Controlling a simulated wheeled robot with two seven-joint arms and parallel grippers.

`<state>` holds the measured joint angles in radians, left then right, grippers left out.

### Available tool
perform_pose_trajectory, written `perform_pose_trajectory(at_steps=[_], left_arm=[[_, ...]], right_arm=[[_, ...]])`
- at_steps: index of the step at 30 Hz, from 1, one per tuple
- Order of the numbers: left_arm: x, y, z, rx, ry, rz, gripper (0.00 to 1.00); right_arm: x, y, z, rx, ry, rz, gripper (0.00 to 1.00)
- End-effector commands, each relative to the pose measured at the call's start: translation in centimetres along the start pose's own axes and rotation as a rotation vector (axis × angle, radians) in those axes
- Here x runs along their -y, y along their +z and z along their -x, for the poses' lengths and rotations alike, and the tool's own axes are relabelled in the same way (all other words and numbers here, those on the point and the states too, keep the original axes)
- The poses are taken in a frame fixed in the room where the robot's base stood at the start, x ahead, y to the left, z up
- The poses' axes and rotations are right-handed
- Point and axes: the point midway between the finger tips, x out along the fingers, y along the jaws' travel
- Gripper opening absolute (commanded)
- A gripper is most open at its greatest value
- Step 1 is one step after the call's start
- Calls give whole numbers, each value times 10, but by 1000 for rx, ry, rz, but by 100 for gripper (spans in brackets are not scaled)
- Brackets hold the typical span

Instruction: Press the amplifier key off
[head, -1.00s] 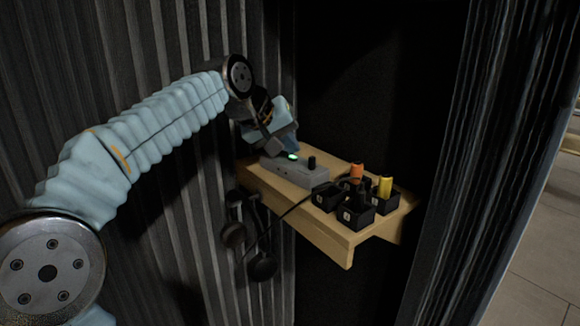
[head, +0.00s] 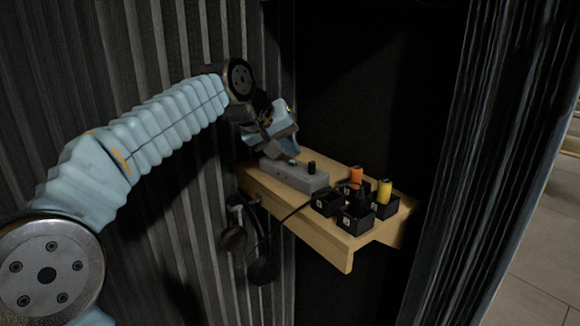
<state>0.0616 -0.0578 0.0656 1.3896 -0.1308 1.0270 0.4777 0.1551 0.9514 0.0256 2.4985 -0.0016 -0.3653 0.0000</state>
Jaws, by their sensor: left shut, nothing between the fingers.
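The amplifier (head: 297,177) is a small grey box on a wooden shelf (head: 335,243). A black knob (head: 311,167) stands on its top. Its key (head: 293,161) shows as a small dark greenish spot on the top, not glowing, close to my gripper. My left gripper (head: 290,153) is shut and empty, pointing down over the left part of the amplifier's top. Its fingertips are at the key; I cannot tell whether they touch it. My right gripper is not in view.
Several black boxes (head: 356,218) stand on the shelf's right part, with an orange plug (head: 356,174) and a yellow plug (head: 384,190). Dark headphones (head: 235,238) hang at the shelf's left end. A black cable crosses the shelf front. Dark curtains (head: 490,160) flank the shelf.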

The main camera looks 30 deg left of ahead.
Motion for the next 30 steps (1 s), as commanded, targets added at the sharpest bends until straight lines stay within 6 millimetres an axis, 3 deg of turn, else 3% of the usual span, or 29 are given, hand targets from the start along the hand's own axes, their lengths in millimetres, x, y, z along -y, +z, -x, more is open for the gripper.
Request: perform_pose_trajectory(at_steps=[12,21,30], left_arm=[[-4,-4,5,-1,0,0,0],[-21,-21,28,-1,1,0,0],[-33,-33,45,-1,1,0,0]], right_arm=[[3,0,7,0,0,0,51],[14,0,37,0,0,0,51],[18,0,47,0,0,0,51]])
